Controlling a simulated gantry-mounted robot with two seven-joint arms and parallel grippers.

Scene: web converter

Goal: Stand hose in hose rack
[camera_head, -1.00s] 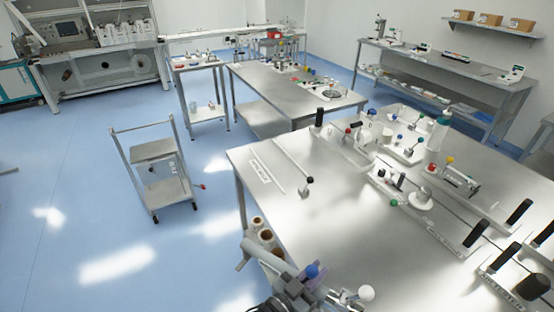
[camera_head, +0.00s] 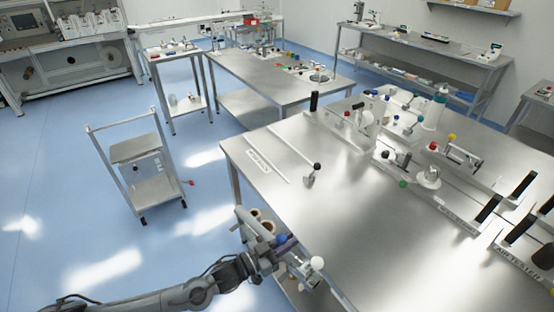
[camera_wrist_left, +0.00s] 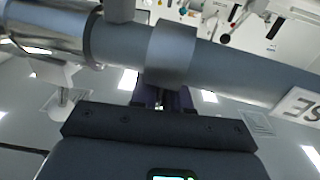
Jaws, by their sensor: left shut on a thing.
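My left gripper (camera_head: 286,244) is at the near left edge of the big steel table, with purple fingers. In the left wrist view the gripper (camera_wrist_left: 162,97) is shut on a grey tube (camera_wrist_left: 245,70), which looks like the hose. The tube lies across the fingers, with a metal collar at the left and a white label at the right, partly reading "SE". In the head view a grey tube end (camera_head: 250,222) shows beside the gripper, partly hidden by it. I cannot pick out the hose rack with certainty. My right gripper is not in view.
The steel table (camera_head: 330,215) has clear room at its left and front. Fixtures with black handles (camera_head: 488,208) stand along its right side. A small cart (camera_head: 157,190) stands on the floor to the left.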

